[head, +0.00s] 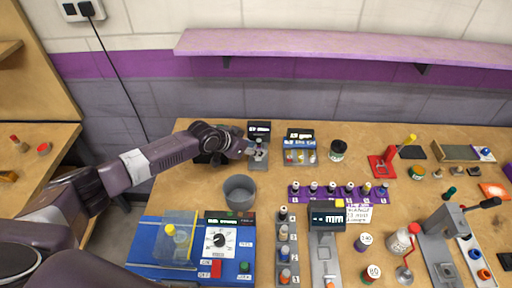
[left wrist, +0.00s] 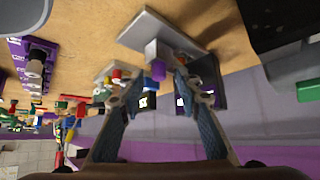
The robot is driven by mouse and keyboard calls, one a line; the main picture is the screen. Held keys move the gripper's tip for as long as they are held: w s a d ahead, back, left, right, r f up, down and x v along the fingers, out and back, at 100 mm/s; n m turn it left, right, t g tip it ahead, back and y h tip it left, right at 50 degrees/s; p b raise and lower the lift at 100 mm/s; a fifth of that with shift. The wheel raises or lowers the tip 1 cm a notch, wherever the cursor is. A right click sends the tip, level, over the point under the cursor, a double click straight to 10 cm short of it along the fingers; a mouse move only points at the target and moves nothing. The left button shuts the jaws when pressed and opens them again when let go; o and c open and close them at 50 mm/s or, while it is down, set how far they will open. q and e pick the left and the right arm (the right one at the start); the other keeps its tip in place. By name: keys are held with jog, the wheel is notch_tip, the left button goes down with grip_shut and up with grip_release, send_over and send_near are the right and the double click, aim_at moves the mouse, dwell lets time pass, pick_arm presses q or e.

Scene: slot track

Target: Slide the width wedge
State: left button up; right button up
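A grey device with a black display (head: 259,129) stands at the back edge of the table. My left gripper (head: 252,147) is at this device. In the left wrist view its fingers (left wrist: 155,85) are apart, with the knob near the gap between their tips; contact is not clear. Another device with a display (head: 328,215) and a grey track stands nearer the front. I cannot tell for sure which part is the width wedge. My right gripper is not in view.
A coloured block set with a display (head: 299,153) stands just right of the gripper. A grey cup (head: 240,192) and a blue control panel (head: 165,243) are nearer the front. A purple rack (head: 330,194) holds several small pegs. Bare table lies around the cup.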

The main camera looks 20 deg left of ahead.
pick_arm(q)
jog(key=shift+w+d+f, duration=0.25)
jog(key=shift+f, duration=0.1)
jog(key=shift+c, duration=0.6)
grip_shut()
